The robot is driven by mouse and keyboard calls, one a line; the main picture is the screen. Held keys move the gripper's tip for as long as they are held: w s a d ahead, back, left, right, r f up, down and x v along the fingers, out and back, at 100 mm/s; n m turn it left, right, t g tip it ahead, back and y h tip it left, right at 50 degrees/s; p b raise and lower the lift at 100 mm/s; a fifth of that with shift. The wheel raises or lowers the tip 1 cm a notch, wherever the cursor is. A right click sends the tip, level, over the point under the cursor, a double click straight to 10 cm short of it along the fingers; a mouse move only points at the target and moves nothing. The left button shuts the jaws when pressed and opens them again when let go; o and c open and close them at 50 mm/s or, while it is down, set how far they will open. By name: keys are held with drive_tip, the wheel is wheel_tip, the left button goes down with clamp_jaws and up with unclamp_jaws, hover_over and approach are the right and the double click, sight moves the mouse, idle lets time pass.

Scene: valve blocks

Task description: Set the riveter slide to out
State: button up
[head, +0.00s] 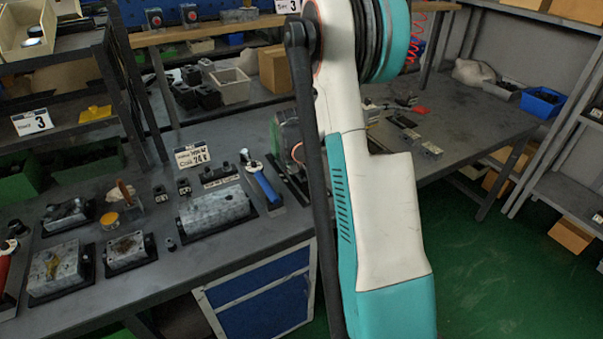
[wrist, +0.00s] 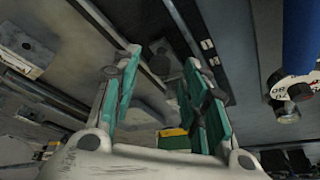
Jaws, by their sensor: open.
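A blue-bodied tool, which looks like the riveter (head: 266,187), lies on the grey bench just left of my arm in the head view. In the wrist view a blue cylinder (wrist: 299,38), apparently the same tool, is at the upper right edge. It has a pale collar with partly readable dark lettering and a dark round knob (wrist: 300,92) below. I cannot tell the slide's position. My gripper (wrist: 160,62) is open, with nothing between its teal-padded fingers. It is to the left of the blue cylinder in that view, apart from it. In the head view my arm hides the gripper.
A long grey block (head: 214,209) lies left of the tool, with smaller valve blocks (head: 126,249) farther left. A sign (head: 191,156) stands behind them. A green-sided machine (head: 285,140) is close beside my arm. Shelves (head: 575,125) stand at the right, beyond open green floor.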

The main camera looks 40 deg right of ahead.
drive_tip(key=shift+x, duration=0.9)
clamp_jaws()
drive_tip(key=shift+s, duration=0.1)
